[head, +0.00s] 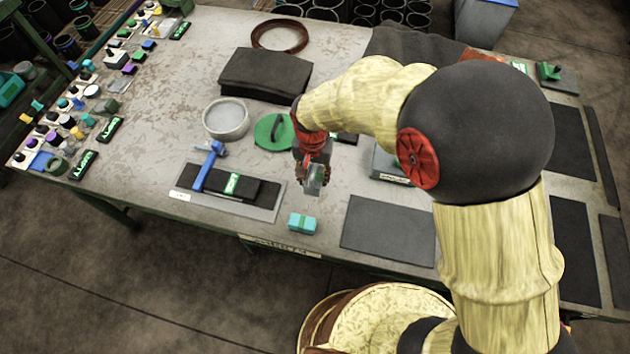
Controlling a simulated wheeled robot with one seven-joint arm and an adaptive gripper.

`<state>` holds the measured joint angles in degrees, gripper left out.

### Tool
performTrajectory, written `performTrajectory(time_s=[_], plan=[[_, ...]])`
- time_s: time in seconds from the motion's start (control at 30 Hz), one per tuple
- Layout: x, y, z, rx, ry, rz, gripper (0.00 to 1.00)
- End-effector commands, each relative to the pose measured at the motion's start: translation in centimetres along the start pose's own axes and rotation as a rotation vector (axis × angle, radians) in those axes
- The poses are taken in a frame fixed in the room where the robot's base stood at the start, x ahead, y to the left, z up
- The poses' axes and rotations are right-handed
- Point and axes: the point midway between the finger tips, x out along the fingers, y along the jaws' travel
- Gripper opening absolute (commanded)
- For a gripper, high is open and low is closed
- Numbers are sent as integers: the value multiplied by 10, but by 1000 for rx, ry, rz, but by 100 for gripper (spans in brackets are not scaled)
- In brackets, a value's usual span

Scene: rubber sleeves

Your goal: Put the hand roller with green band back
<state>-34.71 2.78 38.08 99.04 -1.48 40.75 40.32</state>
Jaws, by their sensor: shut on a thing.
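My gripper (311,174) is in the middle of the head view, above the bench between the green disc and the turquoise block. It is shut on a small grey piece with a trace of green, which I take for the hand roller with green band (316,184). The fingers hide part of it, and its full shape is too small to make out. The held piece seems to be a little above the bench top.
A grey plate (262,213) bears a black strip with a green label and a blue-handled tool (206,170). Nearby are a turquoise block (302,223), a green disc (265,138), a round pan (226,132) and a dark mat (388,230). Many small items crowd the left end.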

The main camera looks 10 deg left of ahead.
Motion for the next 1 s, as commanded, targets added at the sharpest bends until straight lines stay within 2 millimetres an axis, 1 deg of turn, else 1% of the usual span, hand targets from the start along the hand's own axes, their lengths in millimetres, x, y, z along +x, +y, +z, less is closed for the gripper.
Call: performTrajectory(time_s=[0.17, 0.3, 0.33, 0.73, 0.77, 1.0], plan=[[14, 1, -10, 2, -2, 1, 6], [36, 0, -8, 0, -2, 1, 6], [39, 0, -8, 0, -2, 1, 6], [43, 0, -8, 0, 0, 0, 6], [44, 0, -8, 0, -1, 1, 38], [43, 0, -8, 0, -1, 1, 52]])
